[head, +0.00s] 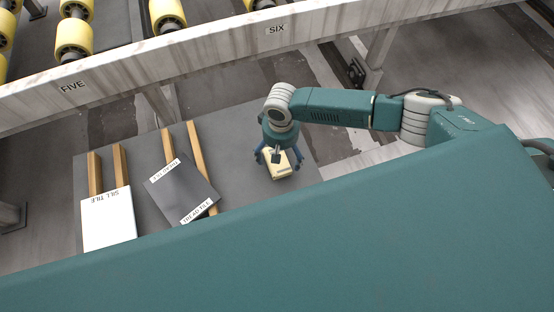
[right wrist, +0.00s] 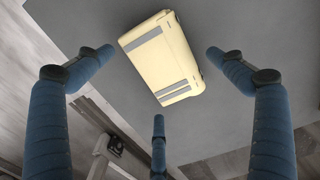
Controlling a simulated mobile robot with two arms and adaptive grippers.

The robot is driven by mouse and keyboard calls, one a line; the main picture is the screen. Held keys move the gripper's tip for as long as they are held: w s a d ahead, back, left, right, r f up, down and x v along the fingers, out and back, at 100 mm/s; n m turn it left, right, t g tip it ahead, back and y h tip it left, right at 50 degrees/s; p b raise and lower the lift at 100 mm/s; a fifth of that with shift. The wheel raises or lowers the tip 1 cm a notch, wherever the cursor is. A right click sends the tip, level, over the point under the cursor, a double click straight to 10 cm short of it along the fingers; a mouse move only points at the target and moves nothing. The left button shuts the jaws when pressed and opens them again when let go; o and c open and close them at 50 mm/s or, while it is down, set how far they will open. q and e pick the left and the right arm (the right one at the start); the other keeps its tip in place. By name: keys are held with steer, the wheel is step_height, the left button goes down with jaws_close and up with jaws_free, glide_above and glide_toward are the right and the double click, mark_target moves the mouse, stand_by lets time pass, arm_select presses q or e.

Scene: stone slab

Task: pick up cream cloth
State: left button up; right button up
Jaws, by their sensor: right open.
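The cream cloth (head: 283,173) is a thick folded block lying on the grey slab (head: 245,135), near the slab's right side. In the right wrist view the cloth (right wrist: 172,62) is pale cream with grey stripes and lies tilted in the picture. My right gripper (head: 278,160) is over the cloth with its blue fingers spread. In the right wrist view the open fingers (right wrist: 158,78) point toward the cloth, with clear gaps between tips and cloth. They hold nothing. My left gripper is not in view.
Left of the cloth, a dark tile (head: 180,190) and a white tile (head: 108,222) rest on wooden strips (head: 168,146). A pale beam (head: 200,52) marked FIVE and SIX runs behind the slab, with yellow rollers (head: 74,40) beyond. Bare slab lies between dark tile and cloth.

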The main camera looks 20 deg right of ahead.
steer(key=c, duration=1.2)
steer(key=shift+c, duration=0.2)
steer(key=shift+r, duration=0.1)
step_height(320, 180, up, 20)
steer(key=p, duration=0.1)
